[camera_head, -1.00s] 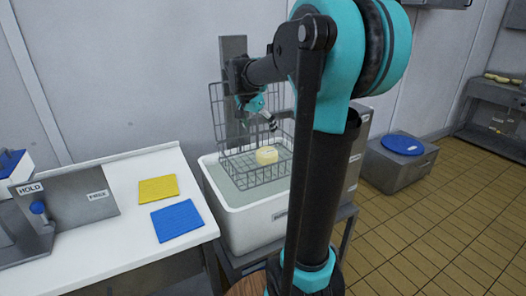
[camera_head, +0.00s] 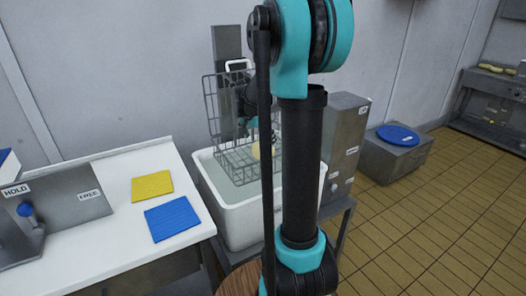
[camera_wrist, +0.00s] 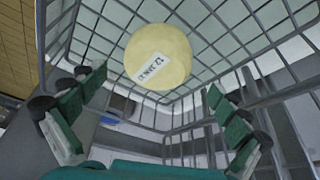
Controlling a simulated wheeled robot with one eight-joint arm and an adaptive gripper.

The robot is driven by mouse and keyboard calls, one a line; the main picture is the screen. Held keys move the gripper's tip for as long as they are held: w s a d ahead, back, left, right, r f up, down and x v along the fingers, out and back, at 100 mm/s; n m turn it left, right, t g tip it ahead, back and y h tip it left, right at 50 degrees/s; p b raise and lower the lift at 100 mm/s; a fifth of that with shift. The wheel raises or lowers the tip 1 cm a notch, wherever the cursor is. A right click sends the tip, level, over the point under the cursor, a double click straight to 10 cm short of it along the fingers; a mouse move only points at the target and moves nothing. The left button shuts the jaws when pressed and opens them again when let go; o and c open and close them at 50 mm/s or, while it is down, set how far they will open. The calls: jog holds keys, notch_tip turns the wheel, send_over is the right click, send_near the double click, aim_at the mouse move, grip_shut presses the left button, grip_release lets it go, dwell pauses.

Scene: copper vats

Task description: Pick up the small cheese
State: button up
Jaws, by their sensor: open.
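The small cheese (camera_wrist: 158,55) is a pale yellow round with a white printed label, lying in a wire basket (camera_wrist: 195,28). In the head view the cheese (camera_head: 257,151) is partly hidden behind my arm, and the basket (camera_head: 213,110) sits in a white tub (camera_head: 240,222). My gripper (camera_wrist: 153,90) is open and empty, its green-padded fingers spread wide to the left and right. The cheese appears beyond the fingertips, between them across the picture and apart from both. In the head view my gripper is mostly hidden by my arm.
Basket wires surround the cheese, and some pass close to my right finger. A grey box (camera_head: 345,140) stands right of the tub. Left is a white counter (camera_head: 115,235) with yellow (camera_head: 152,186) and blue (camera_head: 180,219) mats.

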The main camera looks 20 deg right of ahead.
aim_at(262, 145)
jog(key=shift+x, duration=2.75)
jog(key=shift+s, duration=0.15)
jog(key=c, duration=1.6)
jog(key=shift+o, duration=0.2)
